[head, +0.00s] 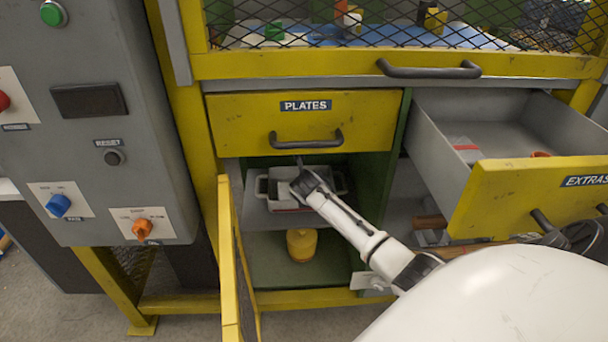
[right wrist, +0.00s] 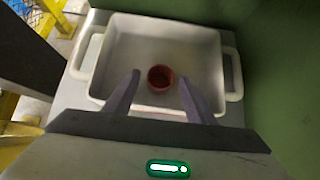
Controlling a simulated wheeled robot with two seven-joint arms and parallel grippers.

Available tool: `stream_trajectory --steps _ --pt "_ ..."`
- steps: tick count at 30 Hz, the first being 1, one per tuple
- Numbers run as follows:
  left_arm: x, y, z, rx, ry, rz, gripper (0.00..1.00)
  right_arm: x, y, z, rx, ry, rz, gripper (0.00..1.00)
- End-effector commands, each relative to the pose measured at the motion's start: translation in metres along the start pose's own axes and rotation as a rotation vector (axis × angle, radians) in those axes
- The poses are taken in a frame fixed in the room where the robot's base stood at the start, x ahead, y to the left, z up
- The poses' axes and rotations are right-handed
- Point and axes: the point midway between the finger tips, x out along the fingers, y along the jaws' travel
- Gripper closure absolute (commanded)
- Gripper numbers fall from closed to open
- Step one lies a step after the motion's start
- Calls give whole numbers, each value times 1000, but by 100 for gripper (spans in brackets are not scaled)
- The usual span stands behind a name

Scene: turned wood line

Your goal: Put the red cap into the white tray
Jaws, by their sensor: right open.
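The white tray (head: 275,203) stands on the upper shelf of the open cupboard under the PLATES drawer. In the right wrist view the tray (right wrist: 200,48) has a handle at each side. The red cap (right wrist: 161,78) is inside it, apparently on its floor near the middle. My right gripper (head: 307,183) reaches into the cupboard over the tray. In the right wrist view its fingers (right wrist: 160,76) are open, one on each side of the cap, with a visible gap to both. The cap is hidden in the head view. My left gripper is not in view.
The PLATES drawer (head: 245,125) is shut just above. The yellow cupboard door (head: 229,270) stands open at the left. The EXTRAS drawer (head: 500,205) is pulled out at the right, with small red items inside. A yellow container (head: 301,245) stands on the cupboard's bottom.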

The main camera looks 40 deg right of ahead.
Motion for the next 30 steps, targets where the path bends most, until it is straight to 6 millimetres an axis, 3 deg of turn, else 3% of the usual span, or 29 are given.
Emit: stream_trajectory --steps 6,18,24,30 --pt "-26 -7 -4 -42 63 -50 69 -50 -1 6 -5 -1 0 50" --pt "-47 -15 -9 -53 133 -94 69 -112 0 -64 -3 3 0 50" --pt "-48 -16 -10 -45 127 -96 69 -127 0 -81 -1 1 -1 50" --pt "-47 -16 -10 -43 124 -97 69 -130 0 -85 0 1 -1 50"
